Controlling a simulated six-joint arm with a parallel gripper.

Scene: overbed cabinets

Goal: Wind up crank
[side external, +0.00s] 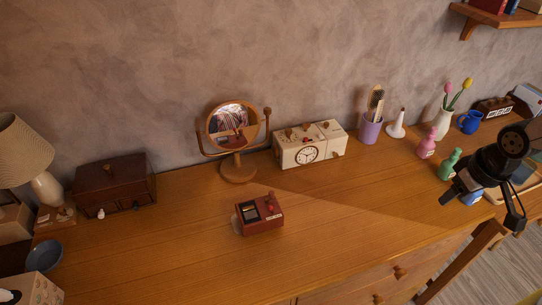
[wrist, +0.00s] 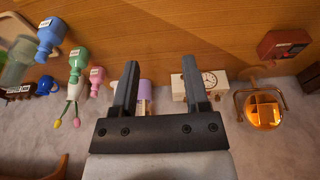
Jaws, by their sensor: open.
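A small red-brown box (side external: 262,217) sits on the desk in front of the round mirror. It has a dark window and a small red knob or handle (side external: 270,200) on top; I cannot tell for certain that this is the crank. The box also shows at the upper right of the wrist view (wrist: 284,44). A cream clock box (side external: 308,148) with several brown knobs stands behind it by the wall, also in the wrist view (wrist: 207,84). My gripper (side external: 482,210) is open and empty at the desk's right side, well apart from both boxes.
Pink (side external: 427,145) and green (side external: 449,166) bottles, a tulip vase (side external: 443,123) and a blue mug (side external: 469,122) stand near my gripper. The round mirror (side external: 237,165) stands behind the red-brown box. The desk's front middle is clear.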

